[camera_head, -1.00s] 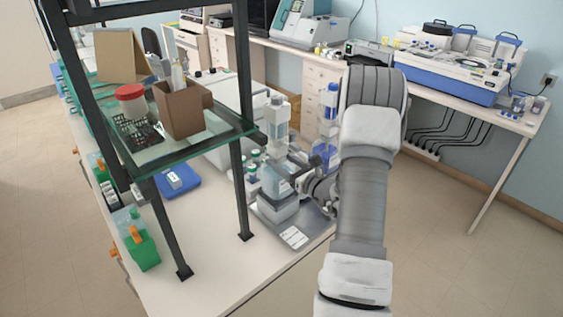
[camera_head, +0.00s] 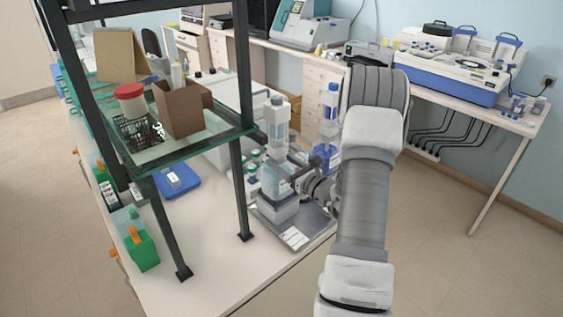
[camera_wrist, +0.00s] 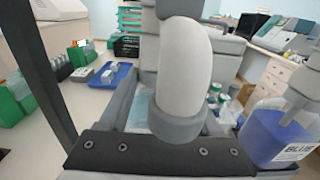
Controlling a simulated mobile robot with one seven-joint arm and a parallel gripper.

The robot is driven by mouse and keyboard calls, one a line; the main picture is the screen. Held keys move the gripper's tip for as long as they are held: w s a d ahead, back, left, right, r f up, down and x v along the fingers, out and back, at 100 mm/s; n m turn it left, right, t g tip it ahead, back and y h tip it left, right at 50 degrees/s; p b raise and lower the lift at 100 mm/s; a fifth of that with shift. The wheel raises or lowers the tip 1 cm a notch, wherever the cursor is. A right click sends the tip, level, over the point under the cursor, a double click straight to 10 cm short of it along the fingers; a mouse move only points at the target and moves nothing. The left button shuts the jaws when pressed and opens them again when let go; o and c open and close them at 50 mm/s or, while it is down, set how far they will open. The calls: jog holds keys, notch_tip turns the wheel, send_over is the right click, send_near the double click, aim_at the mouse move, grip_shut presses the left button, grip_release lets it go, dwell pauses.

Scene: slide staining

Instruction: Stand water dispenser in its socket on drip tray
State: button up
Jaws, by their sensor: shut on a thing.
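The water dispenser (camera_head: 272,180), a clear bottle of pale blue liquid with a tall grey-white pump head, stands upright at the grey socket (camera_head: 278,212) on the drip tray (camera_head: 318,226). Whether its base is fully seated cannot be told. My gripper (camera_head: 291,186) is shut on the dispenser from the right, and my wrist hides part of the tray. In the wrist view the dispenser's pale, curved pump part (camera_wrist: 186,70) fills the middle, above a dark gripper edge.
A blue-liquid dispenser (camera_wrist: 268,132) labelled BLUE stands close by on the right in the wrist view. Small capped bottles (camera_head: 253,160) are behind the water dispenser. A shelf post (camera_head: 240,190) rises to its left. Bare bench (camera_head: 205,235) lies front left.

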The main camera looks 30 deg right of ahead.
jog(key=shift+f+b, duration=0.7)
jog(key=shift+b, duration=0.4)
dwell(0.3)
jog(key=o, duration=1.3)
jog(key=shift+o, duration=0.9)
jog(key=s+d+b, duration=0.2)
jog(key=s, duration=1.5)
jog(key=shift+s+d, duration=0.15)
jog(key=shift+d, duration=0.05)
